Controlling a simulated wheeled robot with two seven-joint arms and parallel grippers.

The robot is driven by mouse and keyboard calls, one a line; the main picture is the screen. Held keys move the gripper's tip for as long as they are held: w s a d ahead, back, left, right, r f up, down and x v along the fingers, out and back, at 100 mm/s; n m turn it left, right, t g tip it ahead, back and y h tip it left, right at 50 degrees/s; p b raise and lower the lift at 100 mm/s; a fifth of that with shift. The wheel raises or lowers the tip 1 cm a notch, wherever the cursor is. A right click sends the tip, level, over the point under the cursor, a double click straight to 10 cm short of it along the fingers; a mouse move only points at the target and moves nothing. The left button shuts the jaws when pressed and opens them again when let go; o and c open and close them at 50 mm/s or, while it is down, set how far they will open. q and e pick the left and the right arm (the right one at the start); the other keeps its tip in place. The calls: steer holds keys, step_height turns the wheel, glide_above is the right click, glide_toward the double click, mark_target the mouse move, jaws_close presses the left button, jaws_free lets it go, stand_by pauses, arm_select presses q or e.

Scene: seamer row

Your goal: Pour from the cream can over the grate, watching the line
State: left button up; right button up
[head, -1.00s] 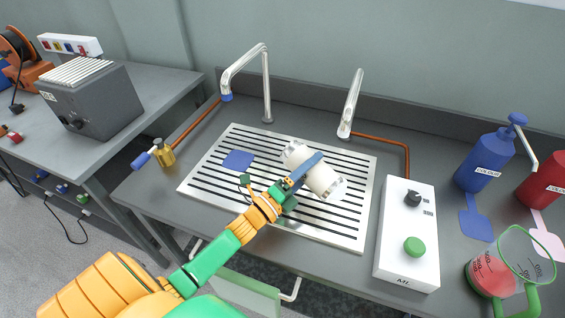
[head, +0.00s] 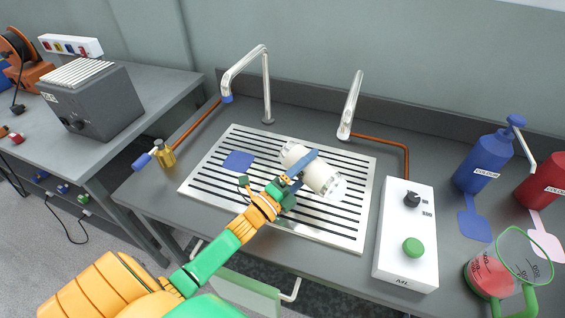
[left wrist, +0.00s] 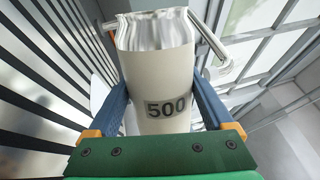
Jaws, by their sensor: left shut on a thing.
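My left gripper (head: 299,174) is shut around the middle of the cream can (head: 321,177), a cream-white cylinder. The can is tipped well over, nearly lying down, above the slotted metal grate (head: 215,190). In the left wrist view the can (left wrist: 158,75) sits between the two blue fingers and bears the number 500. My right gripper is not in view.
Two metal spouts (head: 266,85) (head: 352,103) rise behind the grate. A white box with a green knob (head: 408,230) stands to its right. Further right are a blue bottle (head: 484,160), a red bottle (head: 545,182) and a jug with red liquid (head: 495,275). A blue patch (head: 238,161) lies on the grate.

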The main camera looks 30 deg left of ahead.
mark_target(305, 153)
arm_select(q)
steer(key=shift+w+a+r+n+y+p, duration=0.1)
steer(key=shift+a+r+n+y+p, duration=0.15)
steer(key=shift+r+n+p, duration=0.45)
steer(key=shift+a+r+n+y+p, duration=0.2)
steer(key=shift+n+p, duration=0.25)
steer(key=shift+n, duration=0.6)
steer(key=shift+w+a+r+n+y+p, duration=0.1)
steer(key=shift+a+r+n+y+p, duration=0.15)
steer(key=shift+r+n+p, duration=0.45)
stand_by(1.0)
